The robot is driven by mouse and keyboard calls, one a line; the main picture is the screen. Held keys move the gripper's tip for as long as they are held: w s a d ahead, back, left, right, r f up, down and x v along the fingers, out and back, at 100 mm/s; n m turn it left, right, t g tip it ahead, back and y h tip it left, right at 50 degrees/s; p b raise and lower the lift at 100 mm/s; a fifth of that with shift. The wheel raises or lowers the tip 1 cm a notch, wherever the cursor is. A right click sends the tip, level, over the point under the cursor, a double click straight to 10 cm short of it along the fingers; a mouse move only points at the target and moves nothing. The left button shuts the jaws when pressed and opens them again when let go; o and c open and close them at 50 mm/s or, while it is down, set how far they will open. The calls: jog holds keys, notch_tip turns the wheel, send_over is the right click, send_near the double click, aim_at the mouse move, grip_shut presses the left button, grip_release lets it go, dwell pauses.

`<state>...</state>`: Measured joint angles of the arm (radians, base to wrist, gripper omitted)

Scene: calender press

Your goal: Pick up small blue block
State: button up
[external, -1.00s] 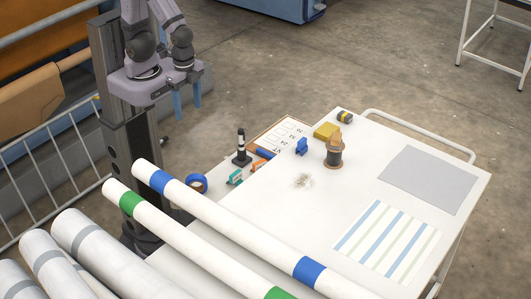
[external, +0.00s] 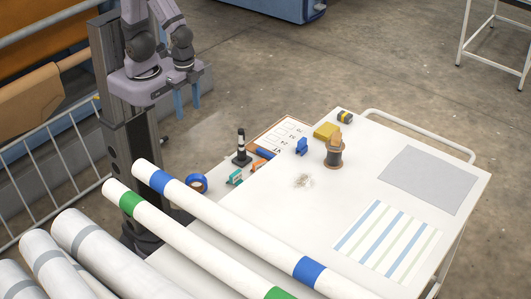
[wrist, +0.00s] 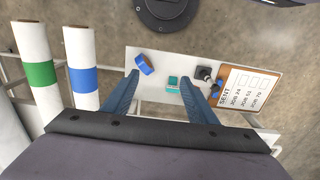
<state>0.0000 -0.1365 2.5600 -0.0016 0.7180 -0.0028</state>
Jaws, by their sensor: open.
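A small blue block-like object (external: 301,147) stands on the white table, between the clipboard and a thread spool in the external view. I cannot make it out in the wrist view. My gripper (external: 187,106) is open and empty, raised high at the left, well apart from the blue object. In the wrist view my gripper (wrist: 160,82) shows its two blue fingers spread, with a teal item (wrist: 173,85) visible between them far below.
The white table (external: 270,210) holds a clipboard (external: 292,127), yellow block (external: 326,131), spool (external: 334,158), black-and-white post (external: 241,146), orange item (external: 258,165) and blue tape roll (external: 197,184). Long white rolls (external: 225,220) lie in front. A grey sheet (external: 430,178) lies right.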

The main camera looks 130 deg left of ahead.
jog(key=w+a+f+t+y+b, duration=0.1)
jog(key=w+a+f+t+b, duration=0.1)
jog(key=w+a+f, duration=0.3)
jog(key=w+a+n+t+b, duration=0.1)
jog(key=w+a+t+b, duration=0.15)
jog(key=w, duration=0.45)
jog(key=w+a+f+t+y+b, duration=0.1)
jog(key=w+a+f+t+b, duration=0.1)
jog(key=w+a+f+b, duration=0.3)
jog(key=w+a+r+t+h+b, duration=0.1)
jog(key=w+a+r+t+b, duration=0.1)
jog(key=w+a+t+b, duration=0.5)
jog(key=w+a+t, duration=0.3)
jog(key=a+t, duration=0.1)
jog(key=shift+r+b, duration=0.35)
jog(key=shift+r, duration=0.05)
